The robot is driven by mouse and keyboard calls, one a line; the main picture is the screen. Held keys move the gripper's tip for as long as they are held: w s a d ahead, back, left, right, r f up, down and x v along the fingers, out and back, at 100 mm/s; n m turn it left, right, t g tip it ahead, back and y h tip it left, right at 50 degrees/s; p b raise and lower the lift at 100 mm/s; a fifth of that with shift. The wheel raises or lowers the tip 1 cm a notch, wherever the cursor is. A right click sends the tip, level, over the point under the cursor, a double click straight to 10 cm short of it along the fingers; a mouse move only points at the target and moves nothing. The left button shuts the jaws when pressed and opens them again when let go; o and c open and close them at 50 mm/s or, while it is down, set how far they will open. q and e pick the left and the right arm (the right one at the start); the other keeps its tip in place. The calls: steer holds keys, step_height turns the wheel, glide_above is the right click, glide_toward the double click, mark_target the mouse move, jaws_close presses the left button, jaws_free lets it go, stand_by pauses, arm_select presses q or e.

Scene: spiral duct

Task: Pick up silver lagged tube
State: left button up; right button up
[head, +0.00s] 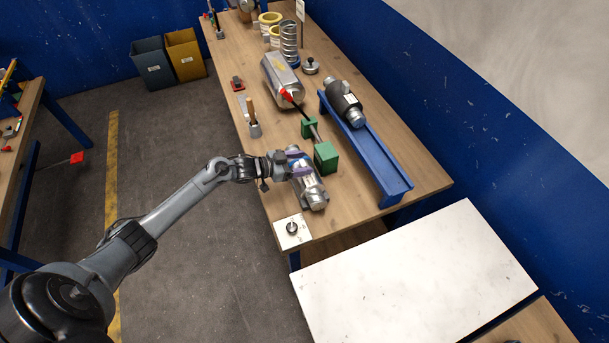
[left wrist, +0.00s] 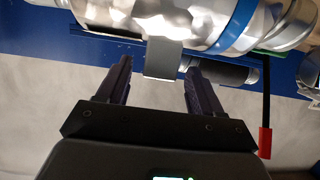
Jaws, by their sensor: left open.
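A silver tube (head: 314,194) lies near the front left edge of the wooden bench, partly hidden by my left gripper. My left gripper (head: 299,163) is over its far part. In the left wrist view the shiny silver tube (left wrist: 190,22) with a blue band crosses the top. The fingers of my left gripper (left wrist: 160,82) are apart there, and a small grey tab (left wrist: 163,58) hangs from the tube's side between them. Whether a finger touches the tab or tube, I cannot tell. My right gripper is not in view.
A blue channel rack (head: 375,155) holds a dark-sleeved tube (head: 343,102) on the right. A green block (head: 326,157) stands close by the gripper. A larger silver cylinder (head: 281,80) lies farther back. A pale plate with a knob (head: 291,231) sits at the front corner.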

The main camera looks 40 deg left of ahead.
mark_target(309, 162)
arm_select(q)
steer(key=shift+x, duration=1.7)
steer(key=shift+f, duration=0.1)
steer(key=shift+c, duration=0.2)
jaws_close()
